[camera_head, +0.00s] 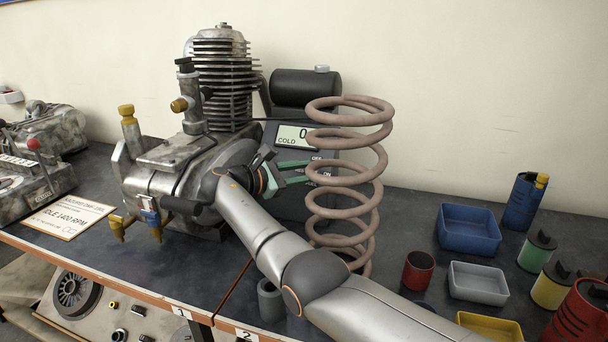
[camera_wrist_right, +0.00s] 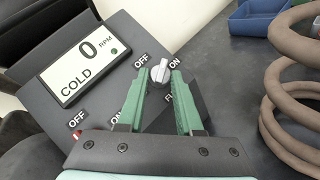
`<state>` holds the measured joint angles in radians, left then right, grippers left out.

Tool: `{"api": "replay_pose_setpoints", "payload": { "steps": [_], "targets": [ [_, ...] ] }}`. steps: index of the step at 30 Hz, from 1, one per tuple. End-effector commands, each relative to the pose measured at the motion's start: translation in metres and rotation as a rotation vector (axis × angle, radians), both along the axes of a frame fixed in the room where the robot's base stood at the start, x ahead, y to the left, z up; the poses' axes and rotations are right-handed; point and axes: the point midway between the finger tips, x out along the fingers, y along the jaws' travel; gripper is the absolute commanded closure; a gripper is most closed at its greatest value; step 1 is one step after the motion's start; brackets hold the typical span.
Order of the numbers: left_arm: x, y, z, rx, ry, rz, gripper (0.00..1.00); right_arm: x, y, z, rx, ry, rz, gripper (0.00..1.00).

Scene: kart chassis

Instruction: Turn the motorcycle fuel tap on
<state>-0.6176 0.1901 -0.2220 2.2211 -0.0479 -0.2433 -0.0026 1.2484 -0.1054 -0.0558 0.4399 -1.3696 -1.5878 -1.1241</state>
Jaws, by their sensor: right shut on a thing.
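The fuel tap is a pale grey knob (camera_wrist_right: 159,70) on the dark control panel (camera_wrist_right: 60,112), between the words OFF and ON, above a partly hidden label starting "FU". My right gripper (camera_wrist_right: 160,78) has its two green fingers on either side of the knob and is shut on it. I cannot tell for sure which word the knob points to. In the head view the right gripper (camera_head: 306,172) reaches the panel and the knob is hidden by the fingers. The display (camera_head: 297,135) reads 0 RPM and COLD. My left gripper is not in view.
A large brown coil spring (camera_head: 345,205) stands close to the right of the gripper, in front of the panel. The finned engine (camera_head: 225,80) stands to the left. Bins, including a blue one (camera_head: 468,240), and cans are at the right. A red switch (camera_wrist_right: 77,133) sits lower left on the panel.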

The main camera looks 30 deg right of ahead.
Motion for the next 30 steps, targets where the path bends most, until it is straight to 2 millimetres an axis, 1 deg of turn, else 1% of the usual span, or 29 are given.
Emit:
{"api": "replay_pose_setpoints", "payload": {
  "steps": [11, 12, 18, 19, 20, 27, 30],
  "targets": [
    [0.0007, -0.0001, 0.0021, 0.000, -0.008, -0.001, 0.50, -0.0005, -0.0011, -0.0007, 0.002, 0.001, -0.003, 1.00],
    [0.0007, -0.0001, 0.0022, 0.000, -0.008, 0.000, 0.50, -0.0005, -0.0012, -0.0007, 0.002, 0.001, -0.003, 0.62],
    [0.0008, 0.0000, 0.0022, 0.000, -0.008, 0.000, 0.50, -0.0003, -0.0007, -0.0006, 0.002, 0.001, -0.002, 0.40],
    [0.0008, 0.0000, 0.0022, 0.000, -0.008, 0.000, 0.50, -0.0003, -0.0007, -0.0005, 0.002, 0.001, -0.002, 0.36],
    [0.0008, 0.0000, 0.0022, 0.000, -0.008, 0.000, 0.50, -0.0003, -0.0006, -0.0005, 0.002, 0.001, -0.002, 0.35],
    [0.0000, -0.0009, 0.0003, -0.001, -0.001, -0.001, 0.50, -0.0001, -0.0001, -0.0002, 0.001, 0.000, -0.001, 0.35],
    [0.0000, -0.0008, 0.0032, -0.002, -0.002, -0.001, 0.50, -0.0004, -0.0001, 0.0002, -0.003, 0.006, 0.005, 0.35]
  ]
}}
